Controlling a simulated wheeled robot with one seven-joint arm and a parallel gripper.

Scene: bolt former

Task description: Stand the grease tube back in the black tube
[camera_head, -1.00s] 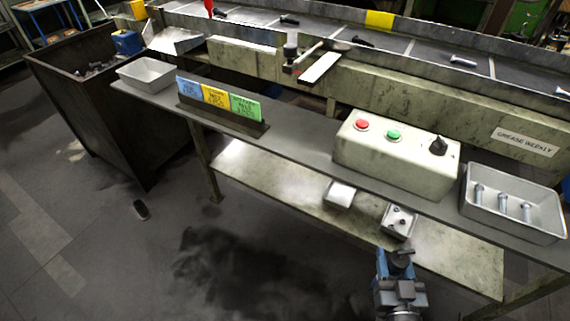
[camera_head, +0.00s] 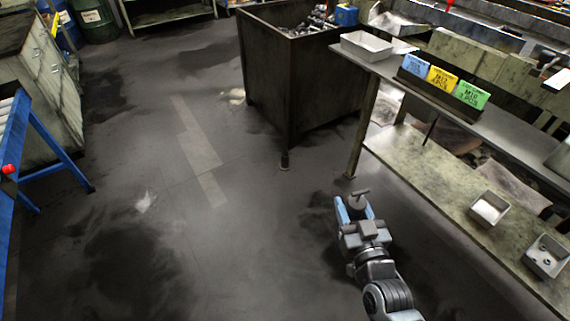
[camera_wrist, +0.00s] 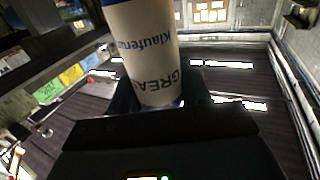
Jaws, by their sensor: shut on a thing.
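My gripper (camera_head: 354,210) is shut on the grease tube, low in the middle of the head view over the floor. In the wrist view the grease tube (camera_wrist: 142,50) is a white cylinder with blue lettering, between the fingers; its upper end is cut off by the frame. I cannot clearly make out the black tube.
A dark metal bin (camera_head: 270,85) stands at the back centre. The bench (camera_head: 515,125) with colored cards (camera_head: 441,78) and a lower shelf (camera_head: 420,165) is at right. A blue-legged stand (camera_head: 55,150) and a cabinet (camera_head: 45,90) are at left. Open floor lies between.

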